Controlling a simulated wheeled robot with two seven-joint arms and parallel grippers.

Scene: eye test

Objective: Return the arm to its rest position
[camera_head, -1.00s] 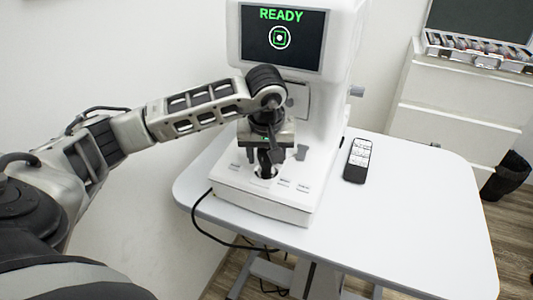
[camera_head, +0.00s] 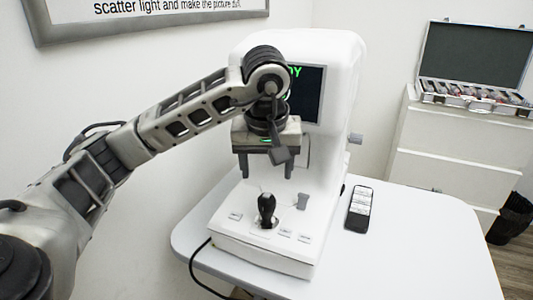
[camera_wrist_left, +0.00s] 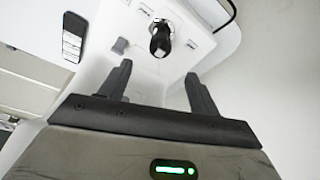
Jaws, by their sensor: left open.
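My left arm (camera_head: 185,110) reaches in from the left in the head view. My left gripper (camera_head: 266,175) is open and empty, fingers pointing down, above the black joystick (camera_head: 267,208) and apart from it. The joystick stands upright on the base of the white eye-test machine (camera_head: 335,70). In the left wrist view the two dark fingers (camera_wrist_left: 160,80) are spread, and the joystick (camera_wrist_left: 161,40) shows beyond them with nothing between the fingertips. The arm covers part of the machine's screen (camera_head: 307,95), hiding most of its green text. My right gripper is not in view.
The machine stands on a white table (camera_head: 410,240). A black-and-white remote (camera_head: 360,208) lies to its right; the table's right side is otherwise clear. An open case (camera_head: 475,85) of small items sits on a white drawer cabinet (camera_head: 450,155). A framed sign (camera_head: 140,18) hangs on the left wall.

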